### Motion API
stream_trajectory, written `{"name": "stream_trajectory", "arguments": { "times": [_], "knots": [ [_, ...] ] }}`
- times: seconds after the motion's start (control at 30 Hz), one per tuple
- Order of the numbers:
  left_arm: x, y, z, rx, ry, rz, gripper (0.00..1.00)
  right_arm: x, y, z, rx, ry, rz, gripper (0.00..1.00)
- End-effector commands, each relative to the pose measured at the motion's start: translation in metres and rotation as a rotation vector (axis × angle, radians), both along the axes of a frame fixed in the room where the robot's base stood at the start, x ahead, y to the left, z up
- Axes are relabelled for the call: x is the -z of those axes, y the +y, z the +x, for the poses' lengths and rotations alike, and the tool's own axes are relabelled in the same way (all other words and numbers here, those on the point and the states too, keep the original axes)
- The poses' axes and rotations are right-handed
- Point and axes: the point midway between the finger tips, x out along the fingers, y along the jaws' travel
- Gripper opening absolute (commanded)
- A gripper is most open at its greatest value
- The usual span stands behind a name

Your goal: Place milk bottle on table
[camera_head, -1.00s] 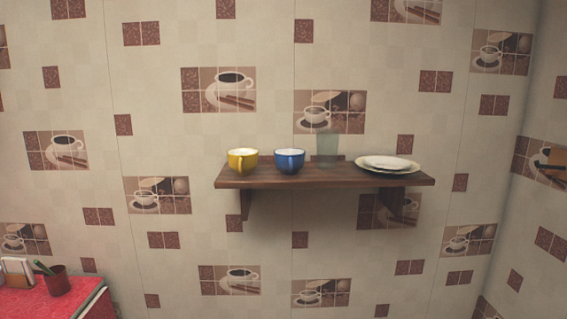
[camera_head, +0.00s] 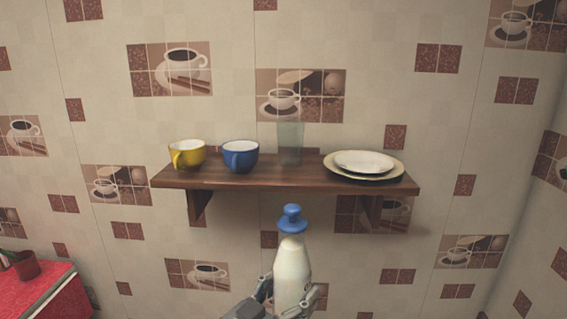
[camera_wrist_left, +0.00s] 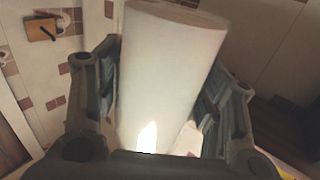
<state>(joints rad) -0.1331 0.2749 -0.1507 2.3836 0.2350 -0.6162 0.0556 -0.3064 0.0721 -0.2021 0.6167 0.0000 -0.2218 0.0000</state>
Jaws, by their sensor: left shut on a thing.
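The milk bottle (camera_head: 293,267) is white with a blue cap and stands roughly upright at the bottom middle of the head view, in front of and below the wall shelf. My left gripper (camera_head: 288,299) is shut on its lower body, fingers on both sides. In the left wrist view the bottle (camera_wrist_left: 170,75) fills the space between the fingers of the left gripper (camera_wrist_left: 165,110). My right gripper is not in view. No table is clearly identifiable; a red-topped counter (camera_head: 40,299) shows at the lower left.
A dark wooden shelf (camera_head: 235,176) holds a yellow cup (camera_head: 188,155), a blue cup (camera_head: 240,157), a clear glass (camera_head: 290,142) and stacked plates (camera_head: 364,163). A brown pot (camera_head: 24,266) sits on the red counter.

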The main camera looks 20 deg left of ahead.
Motion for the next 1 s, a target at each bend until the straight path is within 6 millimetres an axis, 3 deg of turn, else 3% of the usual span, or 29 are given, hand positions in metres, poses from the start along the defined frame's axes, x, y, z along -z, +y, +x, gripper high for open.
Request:
{"name": "stream_trajectory", "arguments": {
  "times": [0.03, 0.27, 0.5, 0.8, 1.0],
  "knots": [
    [-0.022, -0.001, 0.009, 0.024, -0.019, 0.006, 0.07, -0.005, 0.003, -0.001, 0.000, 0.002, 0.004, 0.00],
    [-0.086, -0.006, 0.041, 0.123, -0.017, 0.006, 0.07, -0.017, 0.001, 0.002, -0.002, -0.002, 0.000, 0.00],
    [-0.166, -0.001, 0.063, 0.194, -0.017, 0.004, 0.07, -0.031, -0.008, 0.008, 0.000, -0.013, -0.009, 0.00],
    [-0.279, 0.025, 0.067, 0.209, -0.016, 0.001, 0.07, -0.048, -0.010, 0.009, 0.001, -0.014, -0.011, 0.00],
    [-0.326, 0.042, 0.059, 0.191, -0.009, -0.001, 0.07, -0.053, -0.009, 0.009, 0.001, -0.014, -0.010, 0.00]
  ]
}}
